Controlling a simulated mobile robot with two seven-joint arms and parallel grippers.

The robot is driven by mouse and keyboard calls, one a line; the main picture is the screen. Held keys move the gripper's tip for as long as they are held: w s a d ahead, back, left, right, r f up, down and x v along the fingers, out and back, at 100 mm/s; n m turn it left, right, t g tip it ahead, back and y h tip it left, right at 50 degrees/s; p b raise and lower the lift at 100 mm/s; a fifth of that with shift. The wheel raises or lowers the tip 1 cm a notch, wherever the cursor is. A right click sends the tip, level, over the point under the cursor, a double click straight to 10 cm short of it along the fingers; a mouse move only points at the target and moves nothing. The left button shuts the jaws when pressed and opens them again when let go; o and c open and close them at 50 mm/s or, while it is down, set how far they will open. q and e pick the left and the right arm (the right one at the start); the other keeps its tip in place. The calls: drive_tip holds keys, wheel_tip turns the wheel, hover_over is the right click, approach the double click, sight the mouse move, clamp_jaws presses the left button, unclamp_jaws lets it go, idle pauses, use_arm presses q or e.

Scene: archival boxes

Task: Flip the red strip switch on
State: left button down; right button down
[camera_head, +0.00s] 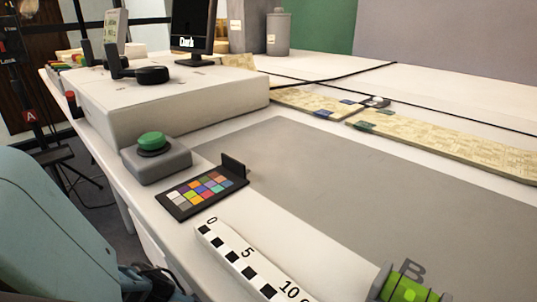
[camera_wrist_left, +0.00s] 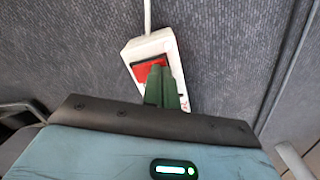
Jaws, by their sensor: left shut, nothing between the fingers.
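A white power strip (camera_wrist_left: 131,52) lies on the grey carpet in the left wrist view, with its cord running up from its far end. The red switch (camera_wrist_left: 149,67) sits in the strip's upper part. My left gripper (camera_wrist_left: 160,68) is shut and empty, its green fingers over the strip with their tips at the red switch. The fingers hide part of the switch and the strip below it. I cannot tell whether they touch the switch or which way it is set. My right gripper is in neither view.
In the head view, a long white table holds a green button (camera_head: 151,141) on a grey box, a colour chart (camera_head: 203,190), a black-and-white scale bar (camera_head: 246,262) and a monitor (camera_head: 192,28). Chair-like legs (camera_wrist_left: 22,112) stand at the left of the wrist view.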

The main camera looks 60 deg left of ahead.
use_arm(q)
drive_tip(key=shift+r+p, duration=3.05)
drive_tip(key=shift+p, duration=0.2)
drive_tip(key=shift+r+p, duration=0.35)
